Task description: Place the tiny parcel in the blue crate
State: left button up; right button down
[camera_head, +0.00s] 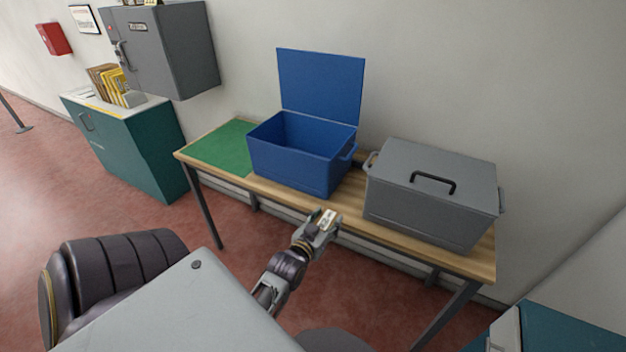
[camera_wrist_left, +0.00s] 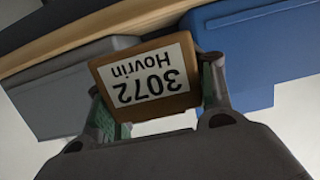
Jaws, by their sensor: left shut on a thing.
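The tiny parcel (camera_wrist_left: 150,82) is a small brown box with a white label reading "3072 Hovrin". In the left wrist view it sits between the two fingers of my left gripper (camera_wrist_left: 160,92), which is shut on it. In the head view my left gripper (camera_head: 322,226) holds the parcel (camera_head: 328,217) in front of the table edge, below and right of the blue crate. The blue crate (camera_head: 288,168) stands on the table with its lid (camera_head: 320,85) raised at the back. Its visible inside looks empty. My right gripper is not in view.
A closed grey box (camera_head: 425,205) with a black handle stands right of the crate on the wooden table (camera_head: 345,205). A green mat (camera_head: 220,146) lies left of the crate. A teal cabinet (camera_head: 130,145) and a grey wall box (camera_head: 170,50) are at the far left.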

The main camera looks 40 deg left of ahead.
pick_arm(q)
jog(key=shift+w, duration=0.1)
dwell(0.3)
send_over(347, 202)
jog(key=shift+s, duration=0.45)
dwell(0.9)
jog(key=shift+w+a+r, duration=0.1)
jog(key=shift+w, duration=0.4)
jog(key=shift+f, duration=1.8)
jog(key=shift+f, duration=0.1)
jog(key=o, duration=1.1)
jog(key=shift+o, duration=0.2)
